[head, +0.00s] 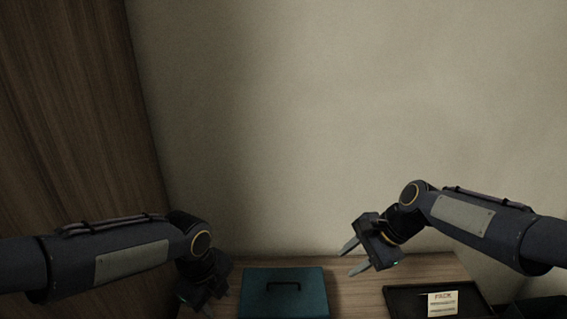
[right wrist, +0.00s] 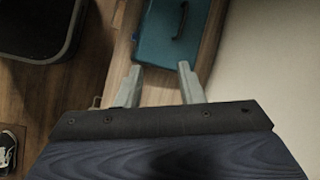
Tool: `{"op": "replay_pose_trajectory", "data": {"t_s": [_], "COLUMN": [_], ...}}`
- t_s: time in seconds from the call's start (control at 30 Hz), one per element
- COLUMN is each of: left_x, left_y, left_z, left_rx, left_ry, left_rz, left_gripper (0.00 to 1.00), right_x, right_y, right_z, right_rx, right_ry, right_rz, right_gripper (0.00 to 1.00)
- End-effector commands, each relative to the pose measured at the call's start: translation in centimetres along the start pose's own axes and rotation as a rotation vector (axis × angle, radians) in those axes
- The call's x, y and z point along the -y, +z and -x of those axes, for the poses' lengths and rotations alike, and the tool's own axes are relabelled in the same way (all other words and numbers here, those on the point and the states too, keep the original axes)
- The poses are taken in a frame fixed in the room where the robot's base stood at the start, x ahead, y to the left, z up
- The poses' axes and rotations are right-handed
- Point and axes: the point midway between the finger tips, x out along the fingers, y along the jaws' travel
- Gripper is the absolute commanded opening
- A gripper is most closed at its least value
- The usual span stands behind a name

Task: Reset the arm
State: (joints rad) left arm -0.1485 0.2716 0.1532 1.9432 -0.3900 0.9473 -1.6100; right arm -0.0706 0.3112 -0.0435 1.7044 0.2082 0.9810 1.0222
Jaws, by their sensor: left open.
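My left arm comes in from the left in the head view, with its gripper (head: 196,304) low beside the left end of the wooden surface. Its fingers are dark and partly cut off by the bottom edge. My right gripper (head: 357,259) is above the surface, right of a teal lidded box, with its two grey fingers apart and nothing between them. In the right wrist view the fingers of the right gripper (right wrist: 158,80) are also spread and empty, pointing toward the box. Neither gripper visibly touches anything.
The teal box (head: 285,293) with a dark handle stands on the wooden surface (head: 345,281); it also shows in the right wrist view (right wrist: 176,38). A black tray (head: 405,300) with a printed card (head: 442,304) is at the right. A plain wall stands behind, wood panelling at the left.

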Motion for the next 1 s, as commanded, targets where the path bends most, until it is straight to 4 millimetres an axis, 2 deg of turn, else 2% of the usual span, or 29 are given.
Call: {"op": "replay_pose_trajectory", "data": {"t_s": [0.03, 0.1, 0.2, 0.3, 0.5, 0.77, 0.83, 1.0], "left_x": [-2.1, -4.7, -8.2, -11.1, -14.6, -17.2, -17.0, -16.5], "left_y": [0.6, 0.8, 0.5, -0.2, -1.7, -3.7, -3.8, -3.9], "left_z": [1.8, 3.5, 5.4, 6.5, 7.3, 7.2, 9.4, 13.0], "left_rx": [-0.003, -0.026, -0.082, -0.156, -0.307, -0.516, -0.529, -0.525], "left_ry": [-0.039, -0.083, -0.143, -0.190, -0.242, -0.258, -0.252, -0.251], "left_rz": [0.202, 0.489, 0.893, 1.245, 1.735, 2.193, 2.222, 2.217], "left_gripper": [0.42, 0.42, 0.42, 0.42, 0.42, 0.42, 0.42, 0.42], "right_x": [-2.0, -4.8, -9.0, -12.7, -17.9, -22.7, -22.0, -20.7], "right_y": [0.7, 1.6, 3.0, 4.2, 5.8, 7.1, 7.9, 9.3], "right_z": [2.3, 4.6, 6.8, 7.9, 8.0, 6.7, 8.5, 11.6], "right_rx": [-0.026, -0.064, -0.125, -0.186, -0.280, -0.383, -0.387, -0.384], "right_ry": [-0.030, -0.056, -0.082, -0.095, -0.091, -0.065, -0.060, -0.060], "right_rz": [0.090, 0.225, 0.415, 0.583, 0.822, 1.051, 1.067, 1.064], "right_gripper": [0.34, 0.34, 0.34, 0.34, 0.34, 0.34, 0.34, 0.34]}}
